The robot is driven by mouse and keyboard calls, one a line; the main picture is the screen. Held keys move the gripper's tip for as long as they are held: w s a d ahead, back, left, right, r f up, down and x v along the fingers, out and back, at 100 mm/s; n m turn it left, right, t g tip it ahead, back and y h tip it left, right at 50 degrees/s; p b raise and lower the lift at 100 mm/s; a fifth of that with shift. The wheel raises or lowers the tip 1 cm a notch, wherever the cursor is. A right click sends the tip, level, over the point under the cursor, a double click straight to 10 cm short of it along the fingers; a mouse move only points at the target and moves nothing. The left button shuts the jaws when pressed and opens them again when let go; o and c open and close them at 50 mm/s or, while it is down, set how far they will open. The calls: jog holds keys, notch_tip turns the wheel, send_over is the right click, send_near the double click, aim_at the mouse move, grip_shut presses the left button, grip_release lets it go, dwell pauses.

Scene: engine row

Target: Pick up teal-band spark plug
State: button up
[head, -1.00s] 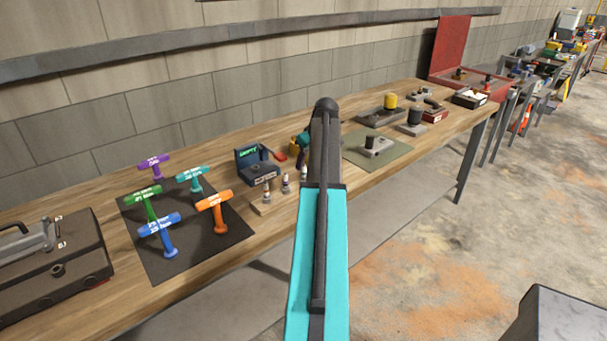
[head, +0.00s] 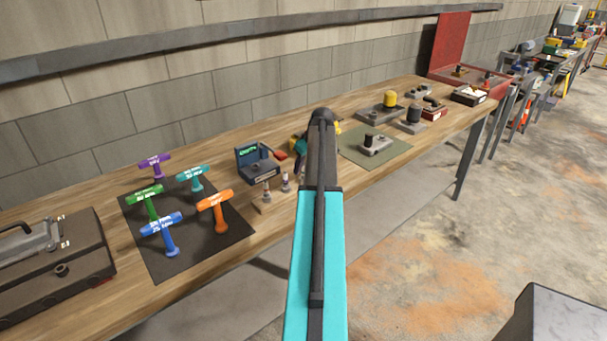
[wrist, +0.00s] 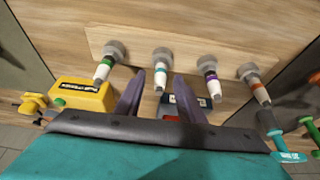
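The teal-band spark plug (wrist: 161,68) stands in a light wooden rack (wrist: 135,42) in the wrist view, second from the left. My gripper (wrist: 159,76) is open, with its two dark fingers apart and the teal-band plug showing between them. I cannot tell whether either finger touches it. Beside it are a green-band plug (wrist: 104,68) on the left, and a purple-band plug (wrist: 209,76) and an orange-band plug (wrist: 257,82) on the right. In the head view my arm hides the gripper and part of the rack (head: 262,207).
A yellow box (wrist: 82,93) sits close to the left finger in the wrist view. In the head view, a dark blue device (head: 258,164) stands behind the rack, and several T-handle tools, including an orange one (head: 216,203), stand on a black mat (head: 150,263) to the left.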

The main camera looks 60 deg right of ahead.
grip_shut()
jog(key=shift+r, duration=0.15)
jog(key=shift+d+r+b, duration=0.1)
jog(key=shift+r+b, duration=0.8)
jog(key=shift+r, duration=0.7)
jog(key=s+a+r+b, duration=0.1)
jog(key=s+a+b, duration=0.3)
jog(key=s+a, duration=0.5)
jog(key=a, duration=0.4)
jog(key=shift+s+r+b, duration=0.25)
jog(key=shift+s+b, duration=0.05)
jog(key=shift+b, duration=0.05)
jog(key=shift+w, duration=0.1)
